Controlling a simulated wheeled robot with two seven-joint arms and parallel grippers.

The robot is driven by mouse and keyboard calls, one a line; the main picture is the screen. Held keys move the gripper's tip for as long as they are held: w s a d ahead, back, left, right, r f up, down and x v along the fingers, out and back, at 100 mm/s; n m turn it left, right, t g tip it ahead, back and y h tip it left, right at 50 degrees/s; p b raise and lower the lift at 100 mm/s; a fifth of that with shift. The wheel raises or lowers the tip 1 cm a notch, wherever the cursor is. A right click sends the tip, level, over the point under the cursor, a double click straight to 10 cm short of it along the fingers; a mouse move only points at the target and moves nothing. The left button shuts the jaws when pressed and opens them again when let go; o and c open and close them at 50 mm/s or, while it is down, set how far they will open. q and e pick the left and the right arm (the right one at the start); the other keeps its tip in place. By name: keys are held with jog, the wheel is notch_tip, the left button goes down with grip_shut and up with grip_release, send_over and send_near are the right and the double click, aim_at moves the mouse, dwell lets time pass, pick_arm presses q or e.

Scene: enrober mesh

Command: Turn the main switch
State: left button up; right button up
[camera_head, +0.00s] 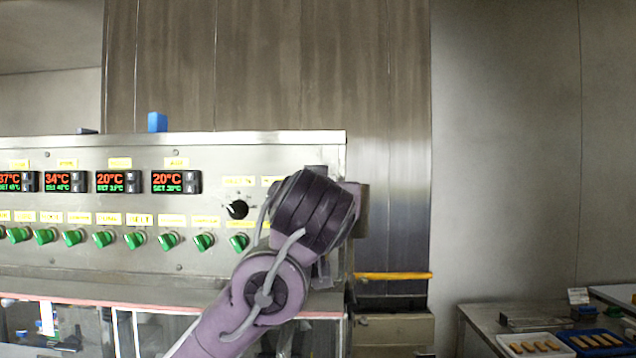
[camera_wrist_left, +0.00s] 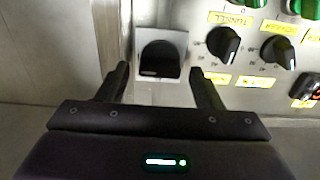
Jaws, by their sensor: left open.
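The main switch appears to be the large black knob (camera_wrist_left: 160,60) on a square grey plate in the left wrist view. My left gripper (camera_wrist_left: 160,72) is open, with one finger on each side of the knob in the picture. I see no finger touching it, and how deep the tips reach is unclear. In the head view my left arm's wrist hides this knob and most of the gripper at the panel's right end. My right gripper is in neither view.
The steel control panel (camera_head: 110,255) carries several temperature displays and a row of green switches (camera_head: 168,240). A smaller black knob (camera_head: 237,209) is left of my wrist. A yellow bar (camera_head: 393,276) is at right. A side table (camera_head: 478,316) holds trays.

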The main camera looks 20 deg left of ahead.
pick_arm(q)
jog(key=shift+w+f, duration=0.1)
jog(key=shift+w, duration=0.2)
jog(key=shift+c, duration=0.3)
jog(key=c, duration=0.9)
jog(key=shift+c, duration=0.2)
jog(key=shift+s+a+f+n+b, duration=0.1)
jog(key=shift+a+n+b, duration=0.05)
jog(key=shift+n+b, duration=4.35)
jog(key=shift+s+a+f+n+b, duration=0.1)
jog(key=shift+n+b, duration=4.35)
jog(key=shift+n, duration=0.05)
jog(key=shift+w, duration=0.1)
